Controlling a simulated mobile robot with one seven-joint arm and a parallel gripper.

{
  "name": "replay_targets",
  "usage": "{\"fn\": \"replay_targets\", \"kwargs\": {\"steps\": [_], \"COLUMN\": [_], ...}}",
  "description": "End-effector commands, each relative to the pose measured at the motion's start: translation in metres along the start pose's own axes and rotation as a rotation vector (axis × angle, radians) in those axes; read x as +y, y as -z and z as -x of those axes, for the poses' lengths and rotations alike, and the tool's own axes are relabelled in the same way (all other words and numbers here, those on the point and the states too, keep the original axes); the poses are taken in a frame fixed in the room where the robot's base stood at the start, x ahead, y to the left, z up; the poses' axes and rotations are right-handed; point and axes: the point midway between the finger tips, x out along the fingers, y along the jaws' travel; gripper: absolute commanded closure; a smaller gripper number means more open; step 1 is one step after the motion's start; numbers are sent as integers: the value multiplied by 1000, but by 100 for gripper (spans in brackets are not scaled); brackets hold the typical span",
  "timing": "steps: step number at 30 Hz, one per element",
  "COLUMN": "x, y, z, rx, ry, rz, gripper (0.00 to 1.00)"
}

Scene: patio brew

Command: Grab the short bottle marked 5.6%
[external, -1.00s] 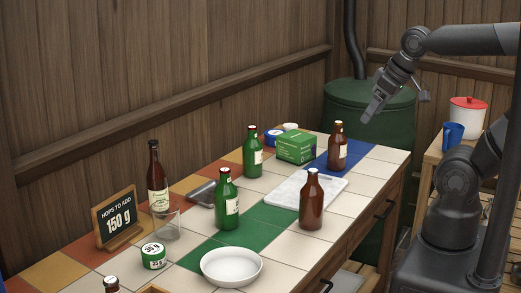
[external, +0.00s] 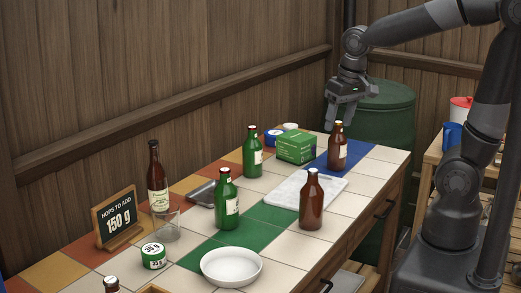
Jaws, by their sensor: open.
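Several short bottles stand upright on the tiled table: a green one (external: 226,203) near the middle, another green one (external: 252,155) farther back, a brown one (external: 311,204) at the front edge of the white board, and a brown one (external: 337,150) on the blue tiles. Their labels are too small or turned away, so I cannot tell which is marked 5.6%. A taller brown bottle (external: 156,178) stands at the left. My gripper (external: 341,124) is open, pointing down just above or beside the brown bottle on the blue tiles; I cannot tell whether they touch.
A green box (external: 295,147) sits close left of that brown bottle. A white board (external: 287,189), white bowl (external: 231,267), glass (external: 166,224), small tub (external: 153,256) and hops sign (external: 117,219) are also on the table (external: 372,175). A green barrel (external: 385,115) stands behind.

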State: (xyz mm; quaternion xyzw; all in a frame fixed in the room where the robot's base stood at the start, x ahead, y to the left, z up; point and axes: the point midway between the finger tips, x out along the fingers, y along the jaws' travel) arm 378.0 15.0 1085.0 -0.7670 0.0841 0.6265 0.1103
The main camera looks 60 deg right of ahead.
Motion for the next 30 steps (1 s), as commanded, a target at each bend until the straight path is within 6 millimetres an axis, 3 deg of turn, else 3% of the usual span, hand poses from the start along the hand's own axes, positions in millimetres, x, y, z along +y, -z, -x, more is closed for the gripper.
{"fn": "replay_targets", "kwargs": {"steps": [6, 12, 17, 24, 30], "x": [-17, -26, -27, -24, -23], "y": [27, 39, 39, 32, 29], "z": [-40, -63, -76, -112, -127], "rx": [-121, -176, -189, -188, -188], "ry": [-47, -77, -85, -85, -84], "rz": [-118, -182, -196, -196, -196], "gripper": [42, 42, 42, 42, 42]}}
